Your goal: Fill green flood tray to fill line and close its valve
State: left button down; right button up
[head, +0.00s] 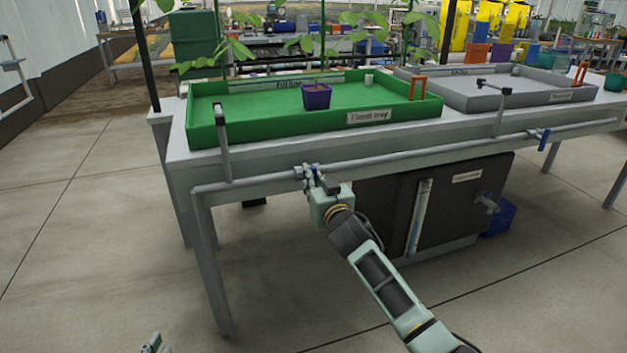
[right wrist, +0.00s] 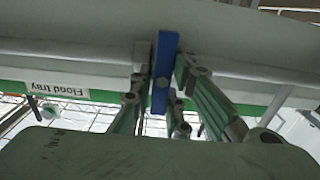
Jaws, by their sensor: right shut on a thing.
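The green flood tray (head: 255,130) sits on the left of the bench, with a "Flood tray" label on its front wall and a small label (head: 288,84) at its back wall. I cannot tell a water level in it. A grey spout (head: 221,130) rises from the pipe over its front left corner. My right gripper (head: 318,182) is at the front pipe, below the tray. In the right wrist view the right gripper (right wrist: 160,100) is shut on the blue valve handle (right wrist: 163,75), its fingers on both sides. Part of my left gripper (head: 154,345) shows at the bottom edge; its jaws are unclear.
A grey tray (head: 520,100) stands to the right, with its own spout (head: 499,100) and blue valve handle (head: 542,140) on the pipe (head: 420,152). A purple pot (head: 316,97) stands in the green tray. A dark labelled tank (head: 470,205) is under the bench. The floor in front is clear.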

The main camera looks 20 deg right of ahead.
jog(key=shift+a, duration=0.1)
grip_shut()
jog(key=n+p, duration=0.2)
jog(key=shift+a+n, duration=0.15)
jog(key=shift+n, duration=0.15)
jog(key=n+p, duration=0.1)
jog(key=n, duration=0.3)
jog(key=shift+a+f, duration=0.1)
jog(key=shift+a, duration=0.05)
pick_arm(q)
jog(key=s+a+f+g+y, duration=0.2)
jog(key=s+a+f+g, duration=0.3)
jog(key=s+f+g, duration=0.4)
jog(key=shift+s+a+f+n+g+y+p, duration=0.15)
jog(key=shift+s+f+n+g+y+p, duration=0.2)
jog(key=shift+s+f, duration=1.75)
pick_arm(e)
jog(key=shift+f+n, duration=0.15)
jog(key=shift+n, duration=0.35)
pick_arm(q)
jog(key=shift+s+r, duration=0.5)
jog(key=shift+r, duration=0.05)
pick_arm(e)
jog(key=o, duration=0.7)
grip_release()
jog(key=shift+a, duration=0.1)
jog(key=shift+o, duration=0.4)
